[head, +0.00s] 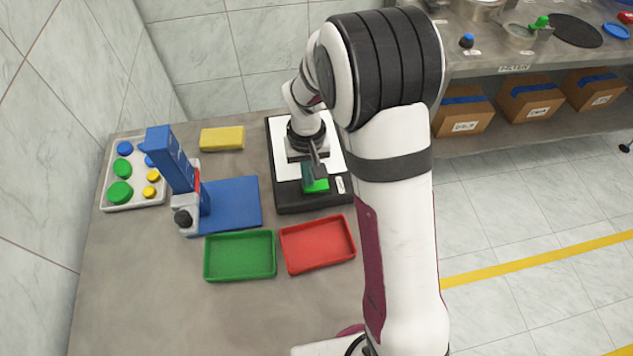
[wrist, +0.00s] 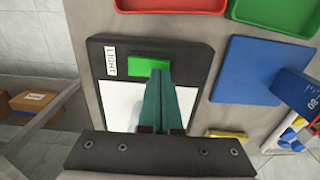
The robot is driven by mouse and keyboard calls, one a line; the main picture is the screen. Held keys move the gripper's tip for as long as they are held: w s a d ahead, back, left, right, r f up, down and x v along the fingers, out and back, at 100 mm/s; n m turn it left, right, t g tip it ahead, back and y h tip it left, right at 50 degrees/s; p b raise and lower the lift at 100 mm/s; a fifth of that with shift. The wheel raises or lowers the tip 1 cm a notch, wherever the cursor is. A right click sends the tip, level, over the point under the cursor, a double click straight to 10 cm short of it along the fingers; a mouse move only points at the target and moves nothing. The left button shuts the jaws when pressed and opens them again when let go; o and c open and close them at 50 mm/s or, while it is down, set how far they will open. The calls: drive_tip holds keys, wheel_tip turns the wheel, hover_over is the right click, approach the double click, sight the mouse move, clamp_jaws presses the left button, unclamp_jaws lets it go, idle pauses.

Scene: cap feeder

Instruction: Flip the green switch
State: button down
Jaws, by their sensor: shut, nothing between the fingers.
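The green switch (head: 315,184) sits on a black panel (head: 288,199) with a white area, towards the panel's near end. My gripper (head: 318,173) is shut and empty, with its fingertips right at the switch. In the wrist view, the green switch (wrist: 149,67) shows just beyond the fingertips of my gripper (wrist: 160,72), beside a label reading LIGHT. The fingers cover part of the switch's right side. I cannot tell whether the tips touch it or which way it is set.
A green tray (head: 240,278) and a red tray (head: 318,268) lie near the panel. A blue feeder tower (head: 171,158) on a blue base stands left, by a white tray (head: 128,206) of caps. A yellow block (head: 222,138) lies behind. Bare table is in front.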

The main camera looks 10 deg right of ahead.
drive_tip(key=shift+f, duration=0.5)
wheel_tip(320, 180, up, 7)
drive_tip(key=shift+f, duration=0.15)
idle(0.7)
